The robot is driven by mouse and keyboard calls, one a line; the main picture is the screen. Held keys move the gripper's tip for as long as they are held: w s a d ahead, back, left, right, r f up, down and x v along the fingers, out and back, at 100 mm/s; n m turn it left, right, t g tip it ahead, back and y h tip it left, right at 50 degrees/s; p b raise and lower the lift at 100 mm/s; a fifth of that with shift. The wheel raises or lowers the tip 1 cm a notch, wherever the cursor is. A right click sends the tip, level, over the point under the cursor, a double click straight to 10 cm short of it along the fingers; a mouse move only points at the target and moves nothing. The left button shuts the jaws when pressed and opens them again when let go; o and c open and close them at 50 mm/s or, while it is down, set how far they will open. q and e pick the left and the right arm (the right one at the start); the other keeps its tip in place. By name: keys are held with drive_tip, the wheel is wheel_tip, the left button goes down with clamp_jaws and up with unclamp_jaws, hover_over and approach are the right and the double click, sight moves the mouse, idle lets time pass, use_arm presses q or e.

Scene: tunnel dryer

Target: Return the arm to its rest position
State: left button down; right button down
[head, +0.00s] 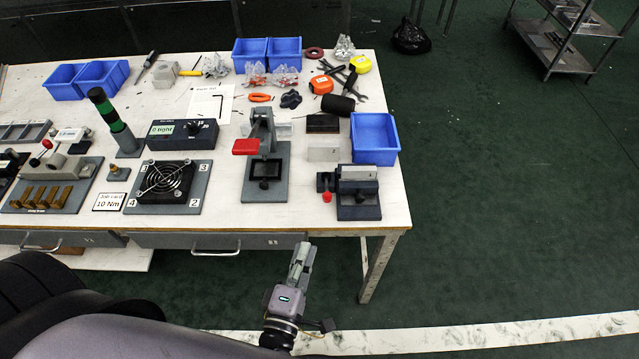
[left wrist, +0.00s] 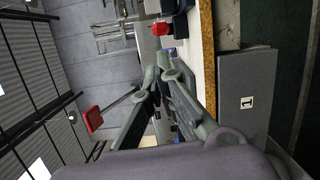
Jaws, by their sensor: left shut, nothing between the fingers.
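My left gripper (head: 301,262) is in front of the workbench's front edge, near its right front corner, in the head view. Its fingers are together with nothing between them. In the left wrist view its fingers (left wrist: 157,82) meet at their tips, and the bench edge shows just beyond them. The gripper is apart from everything on the bench. My right gripper is not in either view.
The workbench (head: 230,232) holds a red-handled press (head: 262,155), a fan unit (head: 166,184), a dark vise (head: 358,192) and blue bins (head: 375,138). Drawer handles (head: 215,250) stick out at the front. The green floor on the right is mostly clear.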

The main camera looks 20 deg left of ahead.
use_arm(q)
drive_tip(key=s+d+f+m+g+h, duration=0.1)
drive_tip(key=s+f+m+g, duration=0.2)
drive_tip(key=f, duration=0.6)
drive_tip(key=s+f+m+g+h, duration=0.2)
drive_tip(key=f+m, duration=0.3)
drive_tip(key=f, duration=0.3)
drive_tip(key=s+d+f+m+g+h, duration=0.1)
drive_tip(key=s+f+m+g, duration=0.15)
drive_tip(key=f+m, duration=0.45)
drive_tip(key=s+a+f+m+g+y, duration=0.1)
drive_tip(key=s+a+f+m+g, duration=0.2)
drive_tip(key=s+f, duration=0.6)
drive_tip(key=s+a+f+m+g+y, duration=0.1)
drive_tip(key=s+a+f+m+g, duration=0.3)
drive_tip(key=s+a+f+g, duration=0.2)
drive_tip(key=s+a+f, duration=0.2)
drive_tip(key=s+f, duration=0.1)
drive_tip(key=s, duration=0.1)
drive_tip(key=shift+s+a+f, duration=0.2)
drive_tip(key=shift+s, duration=0.15)
